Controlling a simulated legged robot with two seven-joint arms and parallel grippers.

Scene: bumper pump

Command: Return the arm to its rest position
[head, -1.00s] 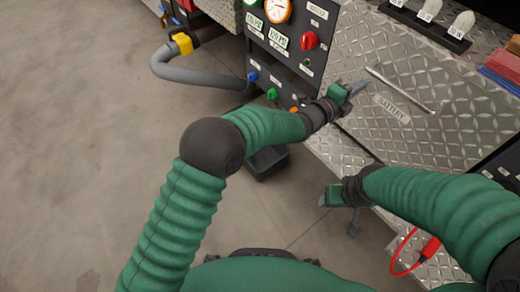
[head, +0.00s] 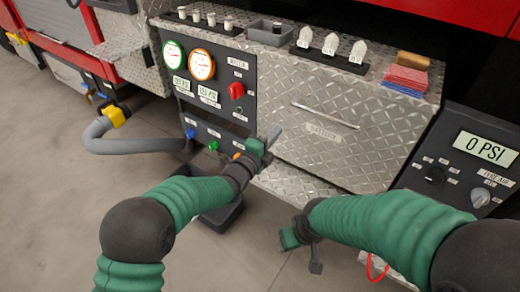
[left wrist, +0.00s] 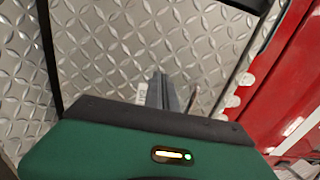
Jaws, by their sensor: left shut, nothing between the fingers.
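My left gripper (head: 272,138) is in front of the bumper, between the gauge panel and the diamond-plate battery drawer. Its fingers are shut and empty. In the left wrist view, the shut fingers (left wrist: 165,92) point toward diamond plate, with red bodywork at the right. My right gripper (head: 314,262) hangs low in front of the bumper, below the drawer. Its fingers are small and point down, so I cannot tell whether they are open or shut.
The battery drawer (head: 350,150) with its long handle is closed. The gauge panel (head: 215,75) has two dials and a red knob (head: 236,90). A grey hose (head: 135,146) runs at the left. A 0 PSI panel (head: 480,150) stands at the right. Open floor (head: 50,200) lies at the left.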

